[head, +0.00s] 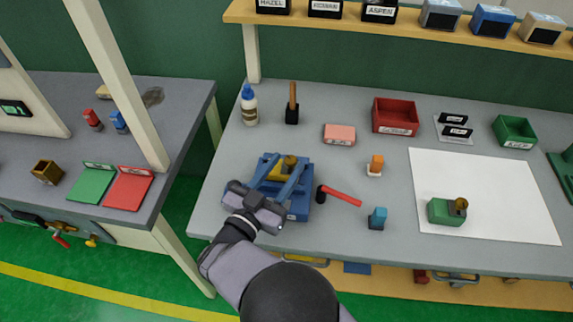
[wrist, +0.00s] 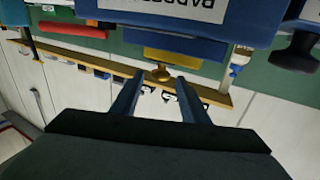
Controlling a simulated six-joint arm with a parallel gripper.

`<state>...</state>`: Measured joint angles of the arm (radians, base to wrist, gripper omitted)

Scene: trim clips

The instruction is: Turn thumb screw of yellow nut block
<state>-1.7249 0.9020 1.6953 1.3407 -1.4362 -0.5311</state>
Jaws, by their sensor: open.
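The yellow nut block (head: 274,171) sits in a blue holder (head: 302,207) on the grey bench. Its brass thumb screw (head: 290,161) shows at its upper right. In the wrist view the thumb screw (wrist: 161,74) lies between my fingers, towards their tips, with the yellow block (wrist: 180,56) just beyond. My gripper (head: 281,169) is open, with one finger on either side of the screw. A gap shows between each finger and the screw in the wrist view, so I see no contact. My fingers partly hide the block and holder in the head view.
A red-handled hammer (head: 340,196) lies right of the holder, with a blue block (head: 377,218) nearby. A green block with a brass knob (head: 445,211) stands on a white sheet (head: 510,190). A glue bottle (head: 249,106) and pink box (head: 339,134) stand behind.

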